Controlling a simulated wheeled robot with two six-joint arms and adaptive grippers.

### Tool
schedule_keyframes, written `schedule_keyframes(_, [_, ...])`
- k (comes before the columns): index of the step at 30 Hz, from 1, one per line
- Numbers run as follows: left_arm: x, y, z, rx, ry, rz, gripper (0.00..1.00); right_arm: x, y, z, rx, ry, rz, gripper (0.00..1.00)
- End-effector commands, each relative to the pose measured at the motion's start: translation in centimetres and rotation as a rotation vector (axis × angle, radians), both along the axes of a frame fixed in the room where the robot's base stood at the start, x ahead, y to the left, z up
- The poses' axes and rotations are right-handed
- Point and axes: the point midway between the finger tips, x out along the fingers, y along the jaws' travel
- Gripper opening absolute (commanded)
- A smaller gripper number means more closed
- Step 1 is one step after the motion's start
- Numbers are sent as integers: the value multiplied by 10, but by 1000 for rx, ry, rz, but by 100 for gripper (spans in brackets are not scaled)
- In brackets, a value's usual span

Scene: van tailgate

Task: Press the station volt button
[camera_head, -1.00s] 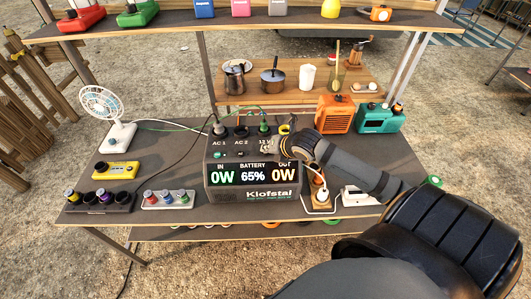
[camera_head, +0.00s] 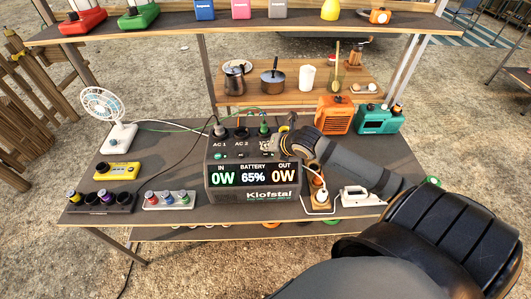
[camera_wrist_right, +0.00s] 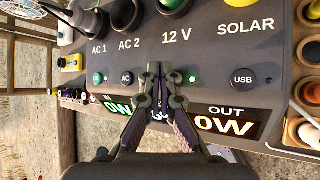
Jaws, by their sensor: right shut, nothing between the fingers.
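The power station (camera_head: 226,194) is a dark grey box on the middle shelf, with a screen reading IN 0W, BATTERY 65%, OUT 0W. In the right wrist view its panel (camera_wrist_right: 215,50) carries sockets AC 1, AC 2, 12 V and SOLAR above a row of buttons. The AC button (camera_wrist_right: 126,78) and the USB button (camera_wrist_right: 242,78) show. Green lights glow left of AC and right of my fingertips. My right gripper (camera_wrist_right: 162,72) is shut and empty in front of the row, below the 12 V label. Any button there is hidden. Contact cannot be told. It also shows in the head view (camera_head: 268,146). My left gripper is out of view.
A white fan (camera_head: 103,110), a yellow device (camera_head: 117,171) and two blocks of coloured knobs stand left of the station. A wooden socket block (camera_head: 318,200), an orange box (camera_head: 333,115) and a teal box (camera_head: 379,119) stand right. Cables run from the sockets.

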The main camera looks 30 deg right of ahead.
Motion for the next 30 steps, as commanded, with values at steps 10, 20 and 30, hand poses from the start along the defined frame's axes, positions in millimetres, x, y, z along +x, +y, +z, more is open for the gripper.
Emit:
schedule_keyframes(10, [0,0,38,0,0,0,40,0,0,46,-1,0,1,0])
schedule_keyframes(20, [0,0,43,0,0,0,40,0,0,54,1,-1,1,0])
schedule_keyframes(30, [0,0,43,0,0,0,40,-2,2,52,19,6,-18,0])
